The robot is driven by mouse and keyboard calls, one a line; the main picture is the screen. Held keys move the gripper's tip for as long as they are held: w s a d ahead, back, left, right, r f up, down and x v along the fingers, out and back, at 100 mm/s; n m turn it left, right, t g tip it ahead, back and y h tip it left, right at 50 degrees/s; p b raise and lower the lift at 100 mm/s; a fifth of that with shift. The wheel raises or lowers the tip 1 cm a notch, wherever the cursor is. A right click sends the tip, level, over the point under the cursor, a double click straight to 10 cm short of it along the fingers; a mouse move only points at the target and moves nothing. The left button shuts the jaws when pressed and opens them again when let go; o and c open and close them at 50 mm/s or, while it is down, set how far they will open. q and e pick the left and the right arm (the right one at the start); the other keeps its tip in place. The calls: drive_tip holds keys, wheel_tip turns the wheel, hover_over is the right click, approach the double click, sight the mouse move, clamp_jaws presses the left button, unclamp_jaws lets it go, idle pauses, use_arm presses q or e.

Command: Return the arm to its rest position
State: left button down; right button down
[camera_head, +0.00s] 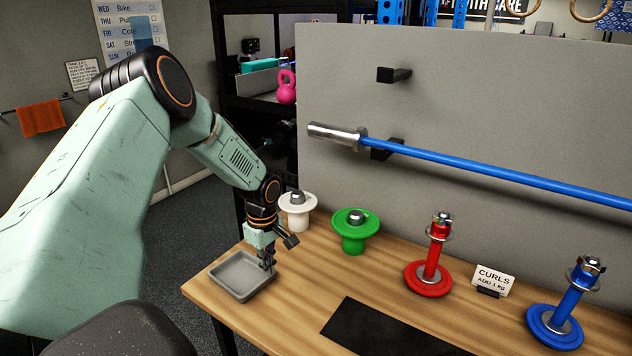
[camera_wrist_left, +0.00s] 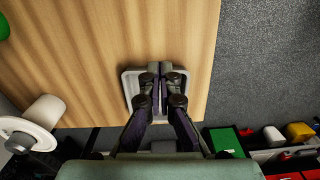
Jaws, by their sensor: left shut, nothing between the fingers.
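My left arm comes in from the left in the head view, bent at the elbow, with its left gripper (camera_head: 267,264) pointing down over a shallow grey tray (camera_head: 232,285) at the table's left end. In the left wrist view the left gripper (camera_wrist_left: 167,70) is shut and empty, its fingertips together above the grey tray (camera_wrist_left: 129,84). The tray looks empty where it shows; the fingers hide part of it. I cannot tell whether the fingertips touch the tray. My right gripper is not in view.
On the wooden table (camera_head: 292,310) stand a white holder (camera_head: 298,221), a green one (camera_head: 352,243), a red one (camera_head: 428,280), a blue one (camera_head: 556,325), a CURLS card (camera_head: 492,281) and a black mat (camera_head: 385,332). A blue bar (camera_head: 500,176) hangs behind on a grey panel.

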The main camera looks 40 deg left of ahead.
use_arm(q)
drive_tip(key=shift+w, duration=0.1)
